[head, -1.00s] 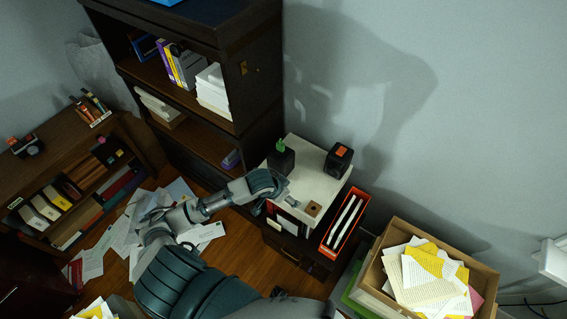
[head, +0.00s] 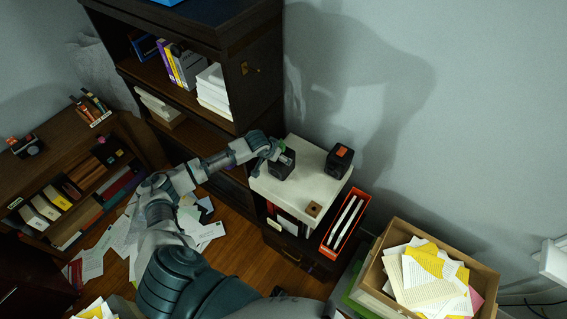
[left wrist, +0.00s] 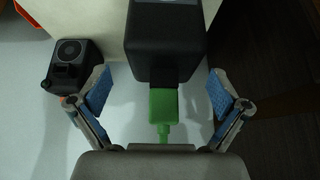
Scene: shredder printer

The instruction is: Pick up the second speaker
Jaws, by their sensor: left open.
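Two black speakers stand apart on a white-topped surface. The right speaker (head: 340,161) has an orange patch on top. My left gripper (head: 274,150) is at the top of the left speaker and hides part of it. In the left wrist view, the open blue-padded fingers of my left gripper (left wrist: 160,95) stand on either side of the green piece (left wrist: 163,108), with gaps on both sides. The near speaker's black body (left wrist: 165,42) lies just beyond. The other speaker (left wrist: 75,65) shows at left. My right gripper is not in view.
A dark bookcase (head: 262,100) stands close on the left. An orange file box (head: 345,225) and a carton of papers (head: 395,295) are to the right.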

